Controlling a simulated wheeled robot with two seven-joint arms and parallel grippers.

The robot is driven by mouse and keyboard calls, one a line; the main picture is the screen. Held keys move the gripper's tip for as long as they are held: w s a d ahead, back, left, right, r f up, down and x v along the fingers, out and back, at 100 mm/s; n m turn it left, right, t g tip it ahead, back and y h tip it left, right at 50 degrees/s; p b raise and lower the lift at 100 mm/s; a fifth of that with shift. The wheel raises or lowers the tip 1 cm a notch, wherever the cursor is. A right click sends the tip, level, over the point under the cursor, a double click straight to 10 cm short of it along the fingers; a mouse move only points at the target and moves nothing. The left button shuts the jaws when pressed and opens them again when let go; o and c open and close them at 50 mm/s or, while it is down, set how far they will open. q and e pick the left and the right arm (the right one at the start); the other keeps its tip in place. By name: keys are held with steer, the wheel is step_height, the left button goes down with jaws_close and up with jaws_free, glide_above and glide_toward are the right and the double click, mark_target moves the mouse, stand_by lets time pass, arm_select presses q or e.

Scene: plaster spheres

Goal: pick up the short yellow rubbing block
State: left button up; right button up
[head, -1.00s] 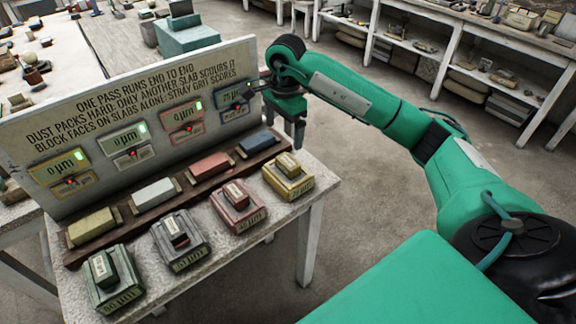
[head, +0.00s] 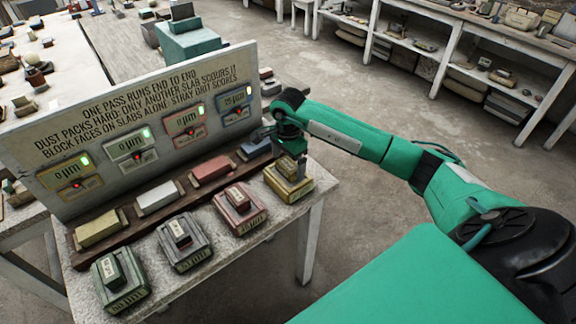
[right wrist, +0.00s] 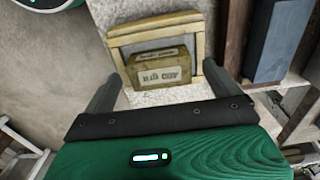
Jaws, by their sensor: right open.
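The short yellow rubbing block (head: 286,168) sits on its yellow base (head: 277,187) at the right end of the front row on the table. In the right wrist view the block (right wrist: 162,75) carries a label and lies between my two fingers, with the yellow base's rim (right wrist: 150,32) behind it. My right gripper (head: 298,165) is open, pointing down close over the block; its fingers (right wrist: 163,70) stand apart on either side with gaps. The gripper hides part of the block in the head view. My left gripper is out of view.
Red (head: 238,208), grey (head: 184,243) and green (head: 119,279) blocks stand to the left in the same row. A wooden rack behind holds yellow, white, red and blue slabs (head: 254,150). An upright sign panel (head: 110,115) with lit gauges stands behind the rack.

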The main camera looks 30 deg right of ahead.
mark_target(288, 164)
steer(key=shift+f, duration=1.05)
steer(key=c, duration=1.2)
steer(key=shift+r, duration=0.1)
steer(key=shift+w+r, duration=0.1)
steer(key=shift+r, duration=0.45)
steer(key=shift+r+b, duration=1.85)
steer(key=shift+r, duration=7.55)
